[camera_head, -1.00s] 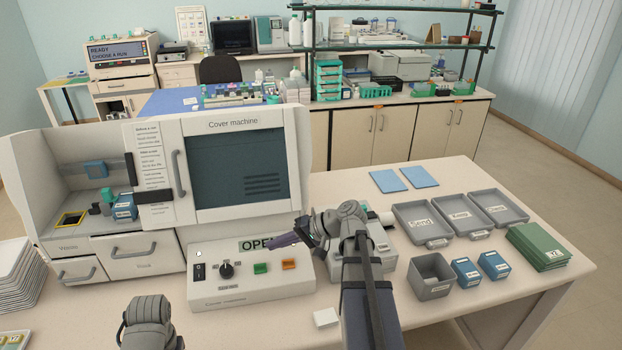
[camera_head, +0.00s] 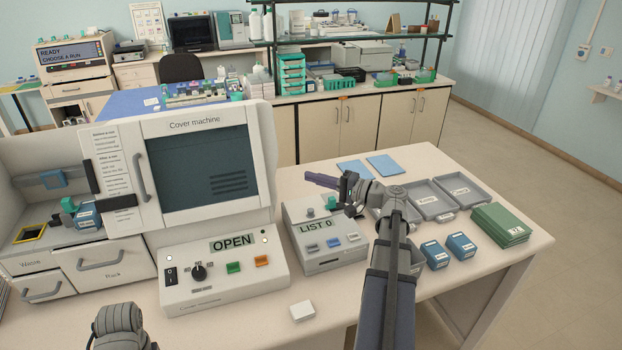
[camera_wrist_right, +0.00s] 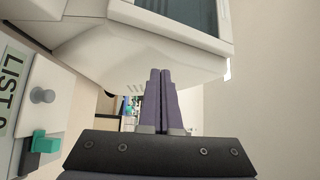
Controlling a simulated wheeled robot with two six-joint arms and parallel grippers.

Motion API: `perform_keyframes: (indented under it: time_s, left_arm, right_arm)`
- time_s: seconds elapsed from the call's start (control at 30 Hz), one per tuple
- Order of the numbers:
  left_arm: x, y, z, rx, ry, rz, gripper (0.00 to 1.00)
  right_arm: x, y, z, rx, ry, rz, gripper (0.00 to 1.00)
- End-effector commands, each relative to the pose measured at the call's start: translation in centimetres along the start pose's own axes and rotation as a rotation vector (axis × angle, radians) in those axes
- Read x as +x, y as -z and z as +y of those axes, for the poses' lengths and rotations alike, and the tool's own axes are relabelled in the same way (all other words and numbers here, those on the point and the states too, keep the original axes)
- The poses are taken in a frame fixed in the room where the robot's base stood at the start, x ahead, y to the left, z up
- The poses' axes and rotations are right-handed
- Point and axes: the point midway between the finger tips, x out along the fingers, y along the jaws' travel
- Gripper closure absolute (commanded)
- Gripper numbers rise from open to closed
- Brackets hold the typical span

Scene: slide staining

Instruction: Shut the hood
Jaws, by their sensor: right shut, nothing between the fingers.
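The cover machine (camera_head: 262,150) stands at the left of the table. Its hood (camera_head: 198,168) is a pale sliding front with a dark window and a vertical grey handle (camera_head: 139,177). The bay to its left is uncovered, and the panel display (camera_head: 232,243) reads OPEN. My right gripper (camera_head: 310,178) is shut and empty, just right of the machine and above the LIST 0 box, with its purple fingers pointing left. In the right wrist view the shut fingers (camera_wrist_right: 160,74) lie below the machine's pale casing (camera_wrist_right: 140,50); contact cannot be told. My left gripper is out of view.
The LIST 0 box (camera_head: 326,262) stands below my right gripper. Grey trays (camera_head: 432,218), blue boxes (camera_head: 436,256) and a green stack (camera_head: 499,226) lie to the right. A small white block (camera_head: 303,311) lies at the front. The table front beside it is clear.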

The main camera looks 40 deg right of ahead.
Motion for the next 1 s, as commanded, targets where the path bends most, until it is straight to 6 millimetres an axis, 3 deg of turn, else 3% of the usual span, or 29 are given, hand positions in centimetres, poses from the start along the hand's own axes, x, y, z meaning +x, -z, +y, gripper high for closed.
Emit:
perform_keyframes:
  time_s: [0.1, 0.37, 0.6, 1.0]
  left_arm:
    - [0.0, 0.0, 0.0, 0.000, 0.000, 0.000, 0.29]
    - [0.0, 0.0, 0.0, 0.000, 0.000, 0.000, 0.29]
    - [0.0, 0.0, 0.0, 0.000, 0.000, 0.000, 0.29]
    - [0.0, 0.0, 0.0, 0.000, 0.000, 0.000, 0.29]
  right_arm:
    - [2.8, 0.0, 0.0, 0.000, -0.001, -0.005, 1.00]
    - [7.6, -0.4, 0.0, 0.000, -0.001, -0.004, 1.00]
    - [9.4, -2.5, 0.0, 0.000, -0.001, -0.002, 1.00]
    - [9.9, -2.9, 0.0, 0.000, -0.001, -0.001, 1.00]
